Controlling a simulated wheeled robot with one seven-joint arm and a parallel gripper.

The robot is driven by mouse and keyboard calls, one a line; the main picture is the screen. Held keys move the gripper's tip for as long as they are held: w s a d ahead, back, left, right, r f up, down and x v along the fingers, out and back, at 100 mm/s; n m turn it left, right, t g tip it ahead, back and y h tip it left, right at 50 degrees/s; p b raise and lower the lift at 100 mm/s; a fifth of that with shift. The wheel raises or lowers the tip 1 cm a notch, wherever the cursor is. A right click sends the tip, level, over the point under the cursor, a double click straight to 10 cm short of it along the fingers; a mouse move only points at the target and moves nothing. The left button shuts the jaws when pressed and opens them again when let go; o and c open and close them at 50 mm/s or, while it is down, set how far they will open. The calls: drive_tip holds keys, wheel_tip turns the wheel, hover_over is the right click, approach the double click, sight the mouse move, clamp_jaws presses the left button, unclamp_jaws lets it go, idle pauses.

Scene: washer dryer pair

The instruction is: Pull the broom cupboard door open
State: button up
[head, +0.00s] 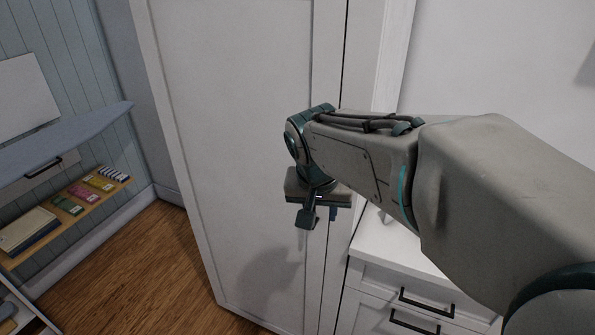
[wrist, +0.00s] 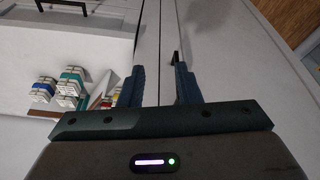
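The broom cupboard door (head: 225,130) is a tall white panel filling the middle of the head view. It looks shut, with a thin dark seam along its right edge. In the wrist view the door (wrist: 215,45) is on the right of the seam. A dark handle (wrist: 175,59) shows there, just beyond the right finger, its lower end hidden by that finger. My gripper (head: 318,215) is in front of the door near its right edge and hides the handle in the head view.
A white drawer unit (head: 400,270) with dark bar handles stands right of the cupboard. At left are an ironing board (head: 60,140) and a shelf (head: 70,225) with small coloured packets. The wooden floor (head: 140,270) before the door's left side is clear.

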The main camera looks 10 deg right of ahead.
drive_tip(key=w+a+r+m+p, duration=0.1)
drive_tip(key=w+r+m, duration=0.25)
drive_tip(key=w, duration=0.35)
drive_tip(key=shift+n+h, duration=0.35)
drive_tip(key=shift+h, duration=0.05)
drive_tip(key=p+x, duration=0.1)
drive_tip(key=x, duration=1.2)
drive_tip(key=shift+w+a+f, duration=0.1)
drive_tip(key=shift+w+f, duration=0.05)
drive_tip(key=shift+w, duration=0.1)
drive_tip(key=shift+t, duration=0.3)
clamp_jaws()
